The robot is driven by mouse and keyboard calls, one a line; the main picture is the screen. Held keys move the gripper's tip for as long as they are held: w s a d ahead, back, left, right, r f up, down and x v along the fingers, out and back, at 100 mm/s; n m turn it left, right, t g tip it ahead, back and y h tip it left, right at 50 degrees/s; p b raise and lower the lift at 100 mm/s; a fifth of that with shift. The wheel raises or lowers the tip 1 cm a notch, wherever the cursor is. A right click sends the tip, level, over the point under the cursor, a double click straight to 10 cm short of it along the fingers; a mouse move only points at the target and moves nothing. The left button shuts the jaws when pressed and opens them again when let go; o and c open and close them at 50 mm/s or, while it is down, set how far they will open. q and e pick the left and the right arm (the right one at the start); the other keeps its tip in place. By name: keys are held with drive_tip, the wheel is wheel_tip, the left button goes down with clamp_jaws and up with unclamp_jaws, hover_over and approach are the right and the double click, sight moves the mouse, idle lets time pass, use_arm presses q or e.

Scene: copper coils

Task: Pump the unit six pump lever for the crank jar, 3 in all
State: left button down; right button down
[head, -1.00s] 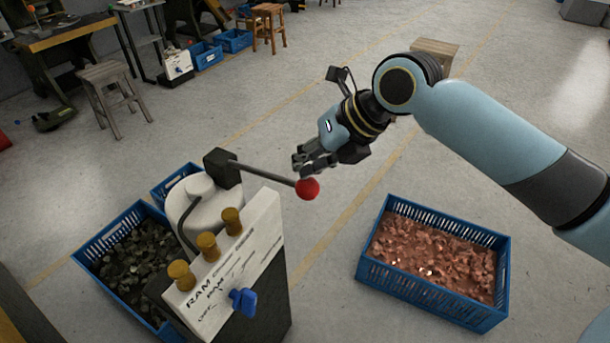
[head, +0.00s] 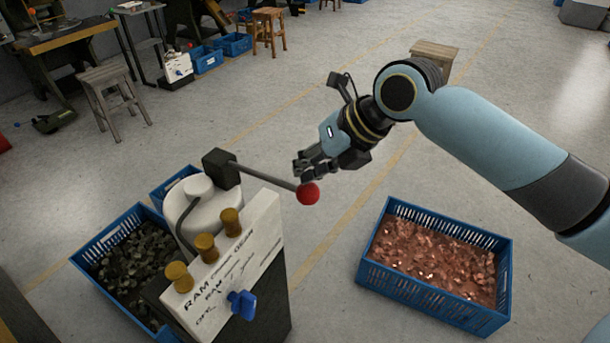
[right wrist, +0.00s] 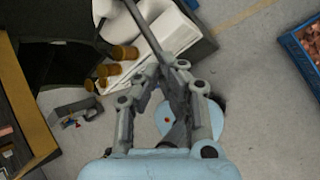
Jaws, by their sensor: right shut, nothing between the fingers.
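The pump lever (head: 265,174) is a dark rod with a red ball knob (head: 308,193). It runs from a black block (head: 221,168) on the white pump body (head: 207,215) out to the right. My right gripper (head: 306,168) is just above and behind the knob. Its fingers are shut and empty. In the right wrist view the lever rod (right wrist: 160,45) reaches down to the fingertips (right wrist: 165,75); whether they touch it I cannot tell. The red knob is hidden in that view. My left gripper is not in view.
A white panel (head: 225,265) with brass caps and a blue handle (head: 242,303) fronts the pump. A blue crate of copper scraps (head: 437,293) stands at right, a blue crate of dark scraps (head: 100,240) at left. Open floor lies behind the lever.

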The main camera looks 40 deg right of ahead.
sight(312, 183)
drive_tip(key=shift+s+d+f+b, duration=0.1)
drive_tip(key=shift+s+f+b, duration=0.05)
drive_tip(key=shift+f+b, duration=0.85)
drive_tip(key=shift+s+f+b, duration=0.15)
drive_tip(key=shift+f+b, duration=0.65)
drive_tip(key=shift+f, duration=0.35)
idle(1.3)
drive_tip(key=shift+r, duration=0.15)
idle(0.4)
drive_tip(key=shift+w+r+p, duration=0.2)
drive_tip(key=shift+r+p, duration=0.6)
drive_tip(key=shift+r, duration=0.35)
drive_tip(key=shift+w+r+p, duration=0.15)
drive_tip(key=shift+r+p, duration=0.6)
drive_tip(key=shift+r, duration=0.45)
drive_tip(key=shift+w+r+p, duration=0.2)
drive_tip(key=shift+r+p, duration=0.6)
drive_tip(key=shift+r, duration=0.35)
drive_tip(key=shift+r, duration=0.1)
drive_tip(key=r+p, duration=0.2)
drive_tip(key=r, duration=0.1)
drive_tip(key=r+p, duration=0.1)
drive_tip(key=shift+w+a+r, duration=0.3)
drive_tip(key=shift+w+r, duration=0.05)
